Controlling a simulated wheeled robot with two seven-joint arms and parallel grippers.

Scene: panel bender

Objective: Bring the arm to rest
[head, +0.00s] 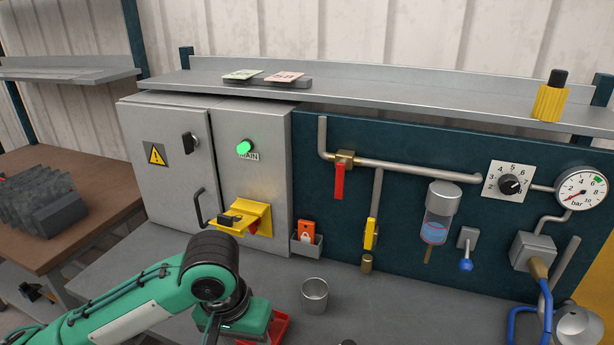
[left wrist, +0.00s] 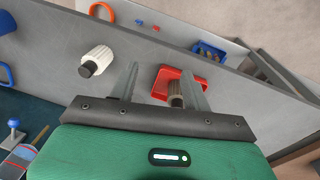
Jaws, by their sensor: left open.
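My left arm (head: 150,305) comes in from the lower left of the head view, green and black, with its wrist bent down over the grey bench. In that view its gripper is at the bottom edge and its fingers are hidden. In the left wrist view my left gripper (left wrist: 161,85) is open, its two grey fingers apart. I cannot tell whether the right finger touches the piece. My right gripper is not in view.
A metal cup (head: 315,295) stands right of my wrist. The grey cabinet (head: 170,165) with a yellow switch (head: 247,217) and the pipe panel (head: 410,190) rise behind. A brown table (head: 50,230) is at left.

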